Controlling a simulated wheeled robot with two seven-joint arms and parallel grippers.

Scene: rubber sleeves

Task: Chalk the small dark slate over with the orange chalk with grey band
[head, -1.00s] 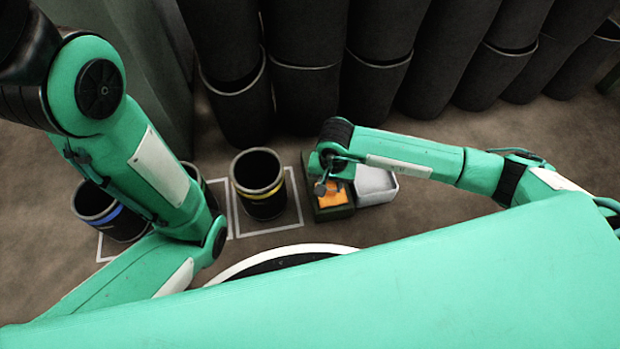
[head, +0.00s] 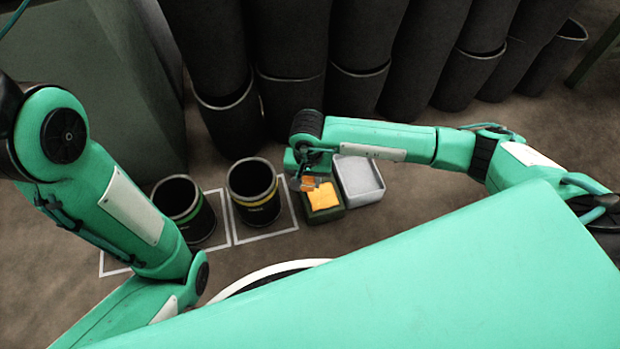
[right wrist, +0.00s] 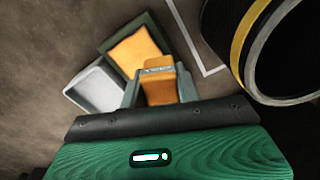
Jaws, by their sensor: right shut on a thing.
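The small dark slate (head: 326,218) lies between a bin and a grey tray. A broad yellow-orange area (head: 324,199) covers most of its top, with a dark border around it. My right gripper (head: 310,184) is over the slate's far left part. In the right wrist view it is shut on the orange chalk with grey band (right wrist: 160,88); the slate (right wrist: 157,28) shows just past the chalk's end. I cannot tell whether the chalk touches the slate. My left arm is at the left; its gripper is not in view.
The grey tray (head: 360,182) stands close right of the slate. A yellow-banded bin (head: 254,196) and a green-banded bin (head: 185,212) stand to the left in white floor outlines. Tall dark bins (head: 290,105) line the back. Open floor lies right of the tray.

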